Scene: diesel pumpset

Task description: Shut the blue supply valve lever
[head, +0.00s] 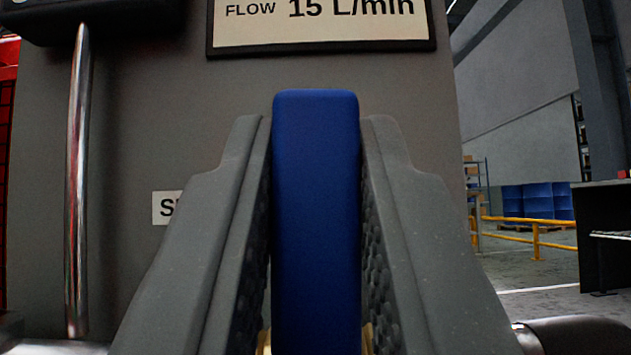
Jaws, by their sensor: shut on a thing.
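The blue supply valve lever (316,200) stands upright in the middle of the head view, its top end rounded. My gripper (316,140) has one grey finger on each side of the lever and is shut on it. The lever's top pokes a little above the fingertips. A bit of brass-coloured metal (367,338) shows low down beside the lever. The lever's lower end and the valve body are mostly hidden by the fingers and the frame's bottom edge.
A grey panel stands behind, with a "FLOW 15 L/min" display (320,25) and a partly covered label (166,208). A shiny vertical pipe (77,190) is at left. Dark pipe (572,334) shows at lower right. Yellow railing (537,240) and open floor lie far right.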

